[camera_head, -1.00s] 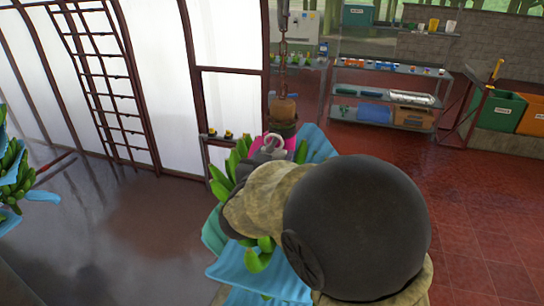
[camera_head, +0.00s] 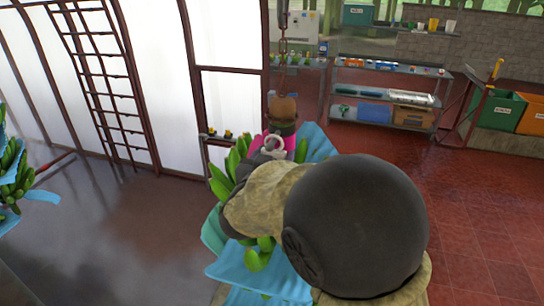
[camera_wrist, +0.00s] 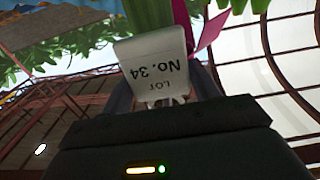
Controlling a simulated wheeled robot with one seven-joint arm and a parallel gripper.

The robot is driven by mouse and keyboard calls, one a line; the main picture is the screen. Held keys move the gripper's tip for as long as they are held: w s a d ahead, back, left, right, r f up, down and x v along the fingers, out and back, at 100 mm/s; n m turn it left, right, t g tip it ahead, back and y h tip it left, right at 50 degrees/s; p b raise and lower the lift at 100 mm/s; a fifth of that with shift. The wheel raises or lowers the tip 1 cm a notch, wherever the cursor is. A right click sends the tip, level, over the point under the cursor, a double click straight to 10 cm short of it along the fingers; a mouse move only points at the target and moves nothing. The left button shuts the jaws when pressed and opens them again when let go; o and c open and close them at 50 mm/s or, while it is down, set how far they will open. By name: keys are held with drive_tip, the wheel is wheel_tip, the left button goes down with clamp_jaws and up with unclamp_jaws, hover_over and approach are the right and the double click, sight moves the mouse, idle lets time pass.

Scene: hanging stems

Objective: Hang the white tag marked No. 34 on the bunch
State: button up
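The bunch (camera_head: 222,180) of green bananas is at the middle of the head view, partly wrapped in blue sheets (camera_head: 262,272) and mostly hidden behind my arm. Its brown stem (camera_head: 282,110) stands above it, with a pink strip (camera_head: 300,149) below the stem's dark band. The white tag (camera_wrist: 155,66) reads "LOT No. 34", upside down in the wrist view, held at my gripper's fingertips (camera_wrist: 166,101). A pale ring (camera_head: 274,143) shows by the stem in the head view; whether it goes around anything cannot be told. My gripper (camera_head: 268,154) is at the bunch's top.
A chain (camera_head: 283,20) hangs above the stem. Another banana bunch (camera_head: 14,180) with blue sheets is at the left edge. A shelf rack (camera_head: 385,95), green bin (camera_head: 498,108) and orange bin (camera_head: 533,116) stand at the back. The red floor at right is open.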

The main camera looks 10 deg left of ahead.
drive_tip(key=o, duration=0.3)
drive_tip(key=shift+o, duration=0.2)
drive_tip(key=shift+s, duration=0.1)
drive_tip(key=s+a+b, duration=0.1)
drive_tip(key=s+b, duration=0.5)
drive_tip(key=s, duration=1.1)
drive_tip(key=shift+a+b, duration=0.2)
drive_tip(key=shift+b, duration=0.2)
drive_tip(key=shift+s, duration=0.1)
